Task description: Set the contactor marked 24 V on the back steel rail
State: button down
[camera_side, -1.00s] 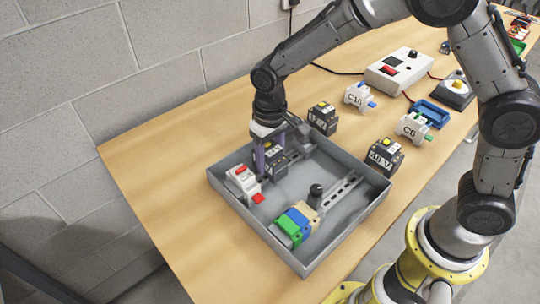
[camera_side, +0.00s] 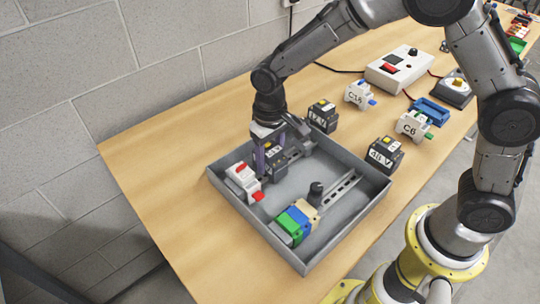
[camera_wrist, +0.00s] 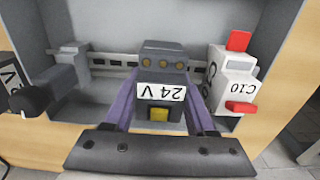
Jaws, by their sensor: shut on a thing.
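The contactor marked 24 V (camera_wrist: 163,72) is a dark block with a white label and a yellow button. It shows upside down in the wrist view, with the slotted back steel rail (camera_wrist: 110,62) right behind it. My gripper (camera_wrist: 160,112) is shut on it, with purple fingers on both sides. In the side view my gripper (camera_side: 268,158) and the contactor (camera_side: 275,151) are inside the grey tray, at the back rail (camera_side: 293,154). The contactor is low at the rail; whether it is seated on it I cannot tell.
A white breaker with red parts (camera_side: 243,181) sits on the same rail beside the contactor. The grey tray (camera_side: 334,241) has a front rail (camera_side: 342,189) with coloured terminal blocks (camera_side: 297,222). Other contactors, including 48 V (camera_side: 385,155), and breakers C16 (camera_side: 360,95) and C6 (camera_side: 413,126) stand outside.

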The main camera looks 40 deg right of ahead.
jog(key=shift+c, duration=0.7)
grip_release()
jog(key=shift+f, duration=0.1)
notch_tip(320, 180, up, 14)
